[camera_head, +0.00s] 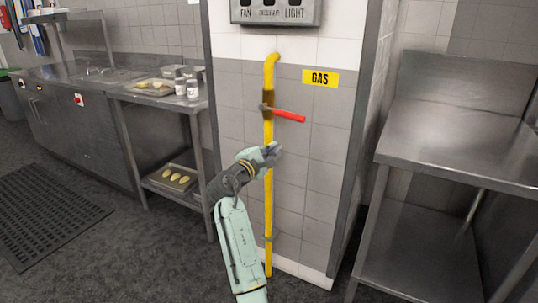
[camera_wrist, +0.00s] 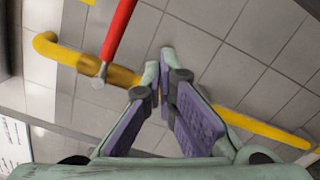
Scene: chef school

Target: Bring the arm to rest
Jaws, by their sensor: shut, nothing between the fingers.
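My gripper (camera_head: 274,150) is in front of the tiled wall pillar, near the yellow gas pipe (camera_head: 268,205) and below its red valve handle (camera_head: 288,115). In the wrist view my gripper (camera_wrist: 159,68) has its fingertips drawn together with nothing between them. The red handle (camera_wrist: 118,28) and the yellow pipe (camera_wrist: 260,125) show beyond the fingers there. The handle points to the right, across the upright pipe. I cannot tell whether a finger touches the pipe. My arm reaches up from the bottom middle of the head view.
A steel table (camera_head: 455,155) with a lower shelf stands at the right. At the left a steel counter (camera_head: 75,130) holds trays and tubs, with a tray of yellow items (camera_head: 174,178) below. A black mat (camera_head: 50,215) lies on the floor. A switch panel (camera_head: 275,12) is above.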

